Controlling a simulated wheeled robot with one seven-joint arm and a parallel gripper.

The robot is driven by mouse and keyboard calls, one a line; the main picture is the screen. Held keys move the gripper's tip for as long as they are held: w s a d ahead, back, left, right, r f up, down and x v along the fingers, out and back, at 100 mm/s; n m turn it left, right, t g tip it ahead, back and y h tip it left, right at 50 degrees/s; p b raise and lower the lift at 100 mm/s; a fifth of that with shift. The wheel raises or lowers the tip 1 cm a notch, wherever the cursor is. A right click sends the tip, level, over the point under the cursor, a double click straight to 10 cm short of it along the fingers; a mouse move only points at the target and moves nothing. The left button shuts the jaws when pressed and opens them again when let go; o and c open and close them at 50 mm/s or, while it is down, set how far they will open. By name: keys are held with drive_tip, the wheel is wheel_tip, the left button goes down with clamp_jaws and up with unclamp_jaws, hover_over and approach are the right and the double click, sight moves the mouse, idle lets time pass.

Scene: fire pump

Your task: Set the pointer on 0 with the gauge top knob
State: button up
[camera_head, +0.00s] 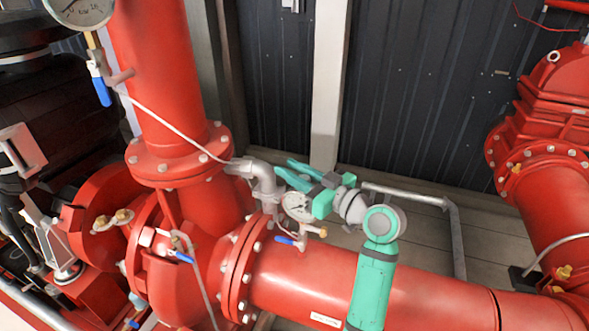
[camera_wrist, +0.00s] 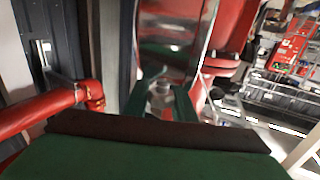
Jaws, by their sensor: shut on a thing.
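The small round gauge (camera_head: 297,206) has a white dial and sits beside the grey pipe elbow, above the big red pipe. Its dial is too small for me to read the pointer against the marks. My gripper (camera_head: 288,170) reaches in from the right, with its teal fingers just above and behind the gauge. In the wrist view my gripper (camera_wrist: 161,98) has its two dark green fingers on either side of a small grey round piece, the gauge top knob (camera_wrist: 163,88). The gripper is shut on it. In the head view the fingers hide the knob.
A grey pipe elbow (camera_head: 264,182) stands left of the fingers. A blue-handled valve (camera_head: 292,241) is below the gauge. The big red pipe (camera_head: 330,282) runs under my arm. A grey rail (camera_head: 415,197) is to the right. Another gauge (camera_head: 82,10) is top left.

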drive_tip(key=shift+s+a+n+g+y, duration=0.1)
drive_tip(key=shift+s+n+g+y, duration=0.05)
drive_tip(key=shift+n+g+y, duration=0.45)
drive_tip(key=shift+s+a+n+g+y, duration=0.1)
drive_tip(key=shift+n+g+y, duration=0.25)
drive_tip(key=shift+g, duration=0.35)
drive_tip(key=o, duration=1.1)
drive_tip(key=shift+c, duration=0.2)
drive_tip(key=v, duration=1)
drive_tip(key=shift+s+d, duration=0.2)
drive_tip(key=shift+d, duration=0.15)
